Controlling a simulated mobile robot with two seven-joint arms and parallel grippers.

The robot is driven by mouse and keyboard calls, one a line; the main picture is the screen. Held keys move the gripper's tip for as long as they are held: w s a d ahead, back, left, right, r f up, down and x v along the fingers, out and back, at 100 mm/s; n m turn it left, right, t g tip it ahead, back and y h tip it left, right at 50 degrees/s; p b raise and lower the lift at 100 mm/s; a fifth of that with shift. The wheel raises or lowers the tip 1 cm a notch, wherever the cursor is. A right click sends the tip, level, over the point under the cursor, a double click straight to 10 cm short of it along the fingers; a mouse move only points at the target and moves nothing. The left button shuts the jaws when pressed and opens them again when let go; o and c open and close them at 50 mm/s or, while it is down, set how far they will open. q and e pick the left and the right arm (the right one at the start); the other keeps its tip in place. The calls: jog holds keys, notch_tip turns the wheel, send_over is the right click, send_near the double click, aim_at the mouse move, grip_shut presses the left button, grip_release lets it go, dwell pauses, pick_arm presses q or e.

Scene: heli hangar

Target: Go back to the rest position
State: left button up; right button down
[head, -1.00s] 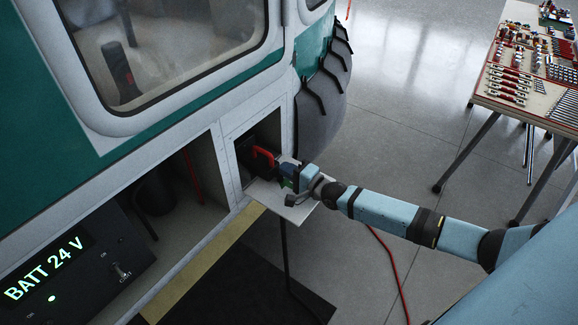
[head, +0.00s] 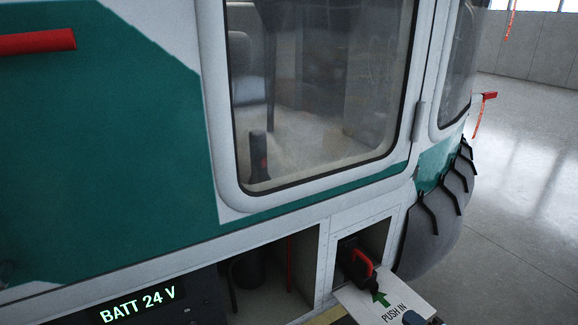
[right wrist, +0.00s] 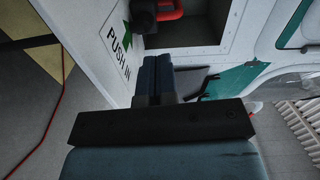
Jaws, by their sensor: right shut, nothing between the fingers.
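My right gripper (head: 413,317) shows only as a small blue-grey piece at the bottom edge of the head view, by the outer corner of the fold-down flap. In the right wrist view its two fingers (right wrist: 157,64) lie together with nothing between them. A black plug with a red handle (head: 362,262) sits in the square recess above the flap, and its red handle also shows at the top of the right wrist view (right wrist: 171,10). The gripper is apart from the plug. My left gripper is not in view.
The open flap (head: 372,304), marked PUSH IN with a green arrow, juts out from the helicopter's side. The BATT 24 V panel (head: 140,308) is lit at lower left. Open floor (head: 520,190) lies to the right. A red cable (right wrist: 52,120) lies on the floor.

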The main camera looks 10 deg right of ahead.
jog(key=s+a+f+n+g+h+p, duration=0.2)
jog(key=s+a+n+g+p, duration=0.3)
jog(key=s+a+n, duration=1)
jog(key=s+a+h+p, duration=0.1)
jog(key=s+p, duration=0.1)
jog(key=s, duration=0.2)
jog(key=shift+s+n, duration=0.3)
jog(key=shift+s, duration=0.05)
